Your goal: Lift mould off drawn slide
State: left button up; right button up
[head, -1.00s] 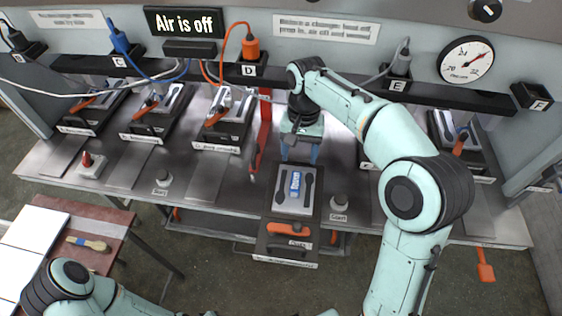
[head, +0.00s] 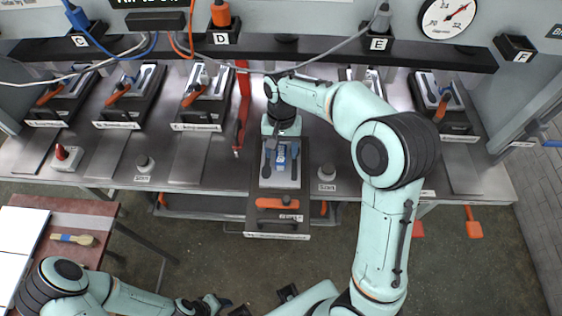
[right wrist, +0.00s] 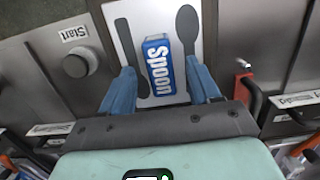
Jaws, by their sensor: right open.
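The mould (head: 281,182) is a pale grey plate with dark spoon shapes and a raised blue block marked "Spoon" (right wrist: 160,65). It lies on the dark slide (head: 254,212), which is drawn out past the bench's front edge. My right gripper (head: 281,147) is over the mould, pointing down. In the right wrist view its blue fingers (right wrist: 160,72) are open, one on either side of the block, with gaps visible. Their exact height over the plate is unclear. My left gripper (head: 208,304) is low in the head view, dark and far from the mould; its fingers are unclear.
A start button (head: 327,172) stands right of the slide and another (head: 145,163) to the left. A red lever (head: 242,110) rises left of the slide. Other presses (head: 130,98) line the bench. A side table (head: 75,222) holds a brush (head: 72,239).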

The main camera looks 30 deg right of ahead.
notch_tip(320, 180, down, 2)
jog(key=shift+s+f, duration=0.1)
jog(key=shift+a, duration=0.1)
grip_shut()
